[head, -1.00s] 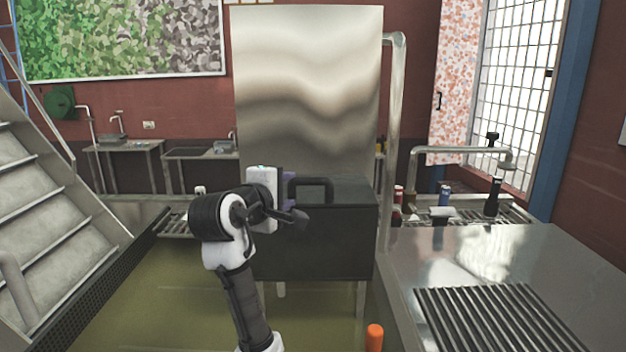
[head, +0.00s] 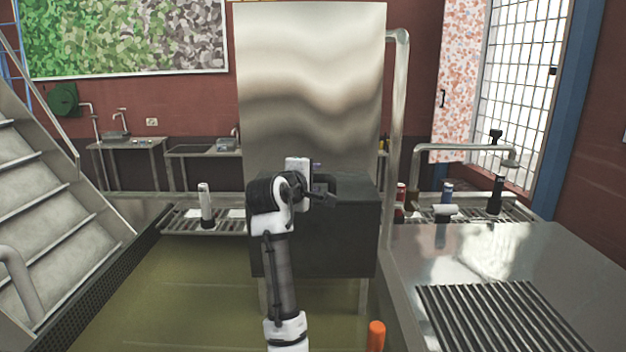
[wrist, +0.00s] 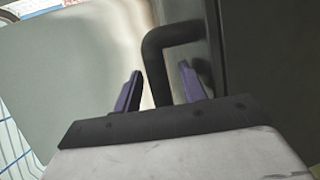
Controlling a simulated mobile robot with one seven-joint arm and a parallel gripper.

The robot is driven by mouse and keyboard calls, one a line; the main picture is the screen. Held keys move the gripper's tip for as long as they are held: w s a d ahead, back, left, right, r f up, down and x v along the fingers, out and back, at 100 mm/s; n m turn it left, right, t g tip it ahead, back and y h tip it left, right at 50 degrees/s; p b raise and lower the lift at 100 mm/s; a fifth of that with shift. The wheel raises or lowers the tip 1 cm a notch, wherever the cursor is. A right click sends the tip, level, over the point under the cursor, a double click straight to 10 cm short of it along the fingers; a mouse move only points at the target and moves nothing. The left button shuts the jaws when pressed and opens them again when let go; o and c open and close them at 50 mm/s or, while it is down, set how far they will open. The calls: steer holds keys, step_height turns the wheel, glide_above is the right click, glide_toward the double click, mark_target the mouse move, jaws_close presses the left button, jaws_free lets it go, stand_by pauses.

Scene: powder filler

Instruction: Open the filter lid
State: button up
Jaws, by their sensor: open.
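A dark box (head: 335,245) with a flat lid (head: 355,192) stands in front of a tall steel panel. A black bent handle (head: 328,181) rises from the lid, partly hidden by my arm. My gripper (wrist: 160,85) is at the handle, with its purple fingers apart. In the wrist view, one leg of the handle (wrist: 152,60) runs down between the two fingers, with gaps seen on both sides. The handle's lower end is hidden behind my gripper's body. The lid looks closed in the head view.
The tall steel panel (head: 310,80) rises directly behind the box. A steel counter (head: 520,260) with a ribbed rack is at the right. An orange-topped post (head: 376,335) stands at the front. Metal stairs (head: 45,230) are at the left. Green floor lies open left of the box.

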jaws_close()
